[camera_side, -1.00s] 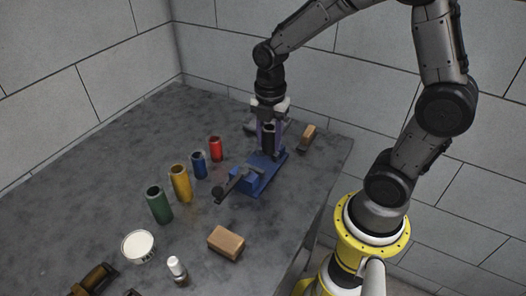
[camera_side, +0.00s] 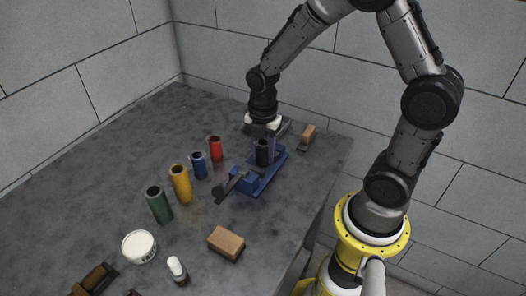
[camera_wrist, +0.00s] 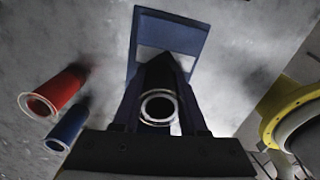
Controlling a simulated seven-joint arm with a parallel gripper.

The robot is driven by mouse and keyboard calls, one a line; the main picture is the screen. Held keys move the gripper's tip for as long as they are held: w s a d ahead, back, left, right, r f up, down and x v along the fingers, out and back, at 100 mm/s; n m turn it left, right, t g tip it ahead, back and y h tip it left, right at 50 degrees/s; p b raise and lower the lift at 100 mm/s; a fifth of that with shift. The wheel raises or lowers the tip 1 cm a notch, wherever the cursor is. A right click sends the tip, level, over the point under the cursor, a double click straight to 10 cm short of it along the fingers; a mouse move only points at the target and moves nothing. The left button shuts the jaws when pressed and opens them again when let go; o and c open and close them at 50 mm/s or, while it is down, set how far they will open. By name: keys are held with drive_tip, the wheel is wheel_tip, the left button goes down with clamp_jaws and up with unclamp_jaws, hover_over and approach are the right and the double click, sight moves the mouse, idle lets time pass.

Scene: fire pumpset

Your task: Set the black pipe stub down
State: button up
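The black pipe stub (camera_side: 263,155) is upright between the fingers of my gripper (camera_side: 264,150), over the blue vise (camera_side: 246,182). In the wrist view, the pipe's open round end (camera_wrist: 158,107) shows with a light rim between the two dark fingers (camera_wrist: 158,112). My gripper looks shut on it. Part of the blue vise base (camera_wrist: 170,32) shows beyond the fingers. The fingers and pipe hide the jaws, so I cannot tell whether the pipe's lower end touches the vise.
Red (camera_side: 216,149), blue (camera_side: 199,165), yellow (camera_side: 180,184) and green (camera_side: 158,205) pipes stand left of the vise. A brown block (camera_side: 226,243), white tub (camera_side: 139,247) and small white-capped bottle (camera_side: 176,268) are nearer. A wooden-topped brush (camera_side: 308,134) lies behind right. The far left table is clear.

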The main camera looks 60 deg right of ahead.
sight(264, 142)
drive_tip(key=o, duration=0.4)
wheel_tip(264, 142, up, 11)
drive_tip(key=shift+r, duration=0.2)
drive_tip(key=shift+s+r, duration=0.1)
drive_tip(key=shift+r, duration=0.5)
drive_tip(key=s+a+r+m+t, duration=0.2)
drive_tip(key=s+m, duration=0.5)
drive_tip(key=m, duration=0.2)
drive_tip(key=s+a+r+m+t, duration=0.2)
drive_tip(key=s+r+m+t, duration=0.1)
drive_tip(key=s+m, duration=0.4)
drive_tip(key=shift+s+r+m+t, duration=0.2)
drive_tip(key=shift+r+m+t, duration=0.1)
drive_tip(key=shift+m, duration=1.5)
